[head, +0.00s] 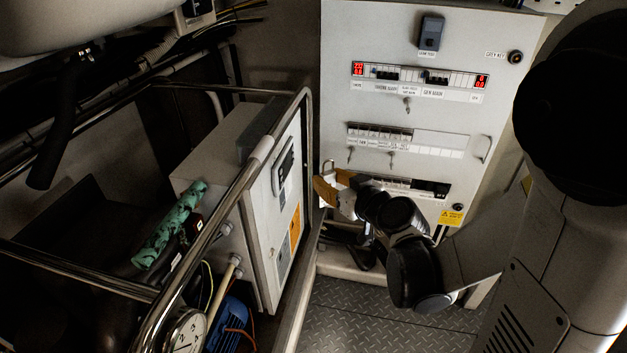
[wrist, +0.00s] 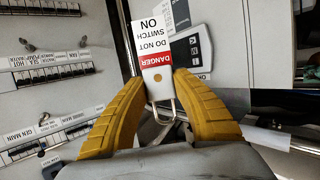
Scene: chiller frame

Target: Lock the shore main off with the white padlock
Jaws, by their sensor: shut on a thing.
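My gripper (wrist: 158,95) has its yellow fingers closed on the white padlock (wrist: 157,75). Its face carries a red DANGER band and the words DO NOT SWITCH ON, upside down in the wrist view. Its metal shackle (wrist: 165,110) shows between the fingers. In the head view my gripper (head: 332,188) is in front of the panel's lower left edge, and the shackle (head: 328,165) stands up there. The padlock appears clear of the switches. The shore main switch (head: 387,75) is in the panel's top row, left of the gen main switch (head: 437,79); its lever position is unclear.
The grey electrical panel (head: 400,30) has lower breaker rows and small toggles. A grey control box (head: 275,210) and a metal rail (head: 225,210) stand to the left of my gripper. A green patterned item (head: 170,225) lies behind the rail. Chequered floor is below.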

